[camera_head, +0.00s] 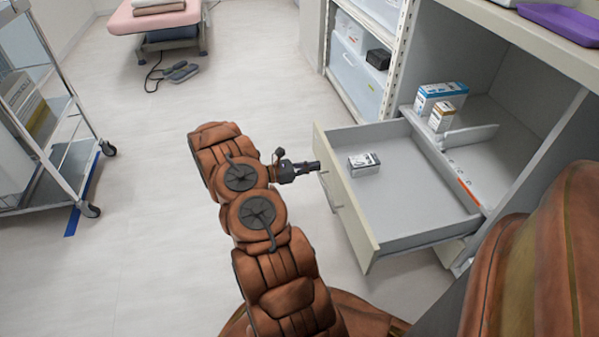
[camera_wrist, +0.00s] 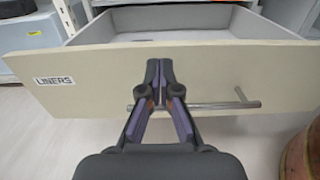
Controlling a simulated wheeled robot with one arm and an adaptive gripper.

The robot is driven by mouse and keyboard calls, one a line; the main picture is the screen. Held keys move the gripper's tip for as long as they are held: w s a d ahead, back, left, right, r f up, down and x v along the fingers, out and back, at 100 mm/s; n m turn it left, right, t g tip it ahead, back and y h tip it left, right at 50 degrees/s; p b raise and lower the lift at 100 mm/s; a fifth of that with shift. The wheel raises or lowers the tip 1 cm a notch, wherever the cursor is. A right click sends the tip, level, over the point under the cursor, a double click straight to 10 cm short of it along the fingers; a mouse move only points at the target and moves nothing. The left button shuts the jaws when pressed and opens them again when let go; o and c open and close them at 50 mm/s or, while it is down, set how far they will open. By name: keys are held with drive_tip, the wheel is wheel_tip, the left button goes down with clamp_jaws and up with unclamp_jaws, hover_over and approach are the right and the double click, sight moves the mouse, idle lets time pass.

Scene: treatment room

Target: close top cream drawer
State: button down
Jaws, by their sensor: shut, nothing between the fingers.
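The top cream drawer (camera_head: 345,203) is pulled well out of the cabinet at the right of the head view. Its cream front also fills the wrist view (camera_wrist: 90,63), with a "LINERS" label at the left and a metal bar handle (camera_wrist: 238,105). A small white and dark box (camera_head: 364,163) lies inside the drawer. My gripper (camera_head: 317,166) is at the outer side of the drawer front, near its upper edge. In the wrist view my gripper (camera_wrist: 160,68) has its fingertips together in front of the panel, above the handle. Whether they touch it I cannot tell.
Blue and orange boxes (camera_head: 441,95) stand in the cabinet compartment behind the drawer. A shelf rack with clear bins (camera_head: 355,75) stands beyond it. A wheeled metal cart (camera_head: 62,165) is at the left. The pale floor (camera_head: 130,240) between cart and arm is clear.

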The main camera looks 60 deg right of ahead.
sight(333, 163)
drive_tip(key=shift+b+x, duration=0.7)
drive_tip(key=shift+x, duration=1.4)
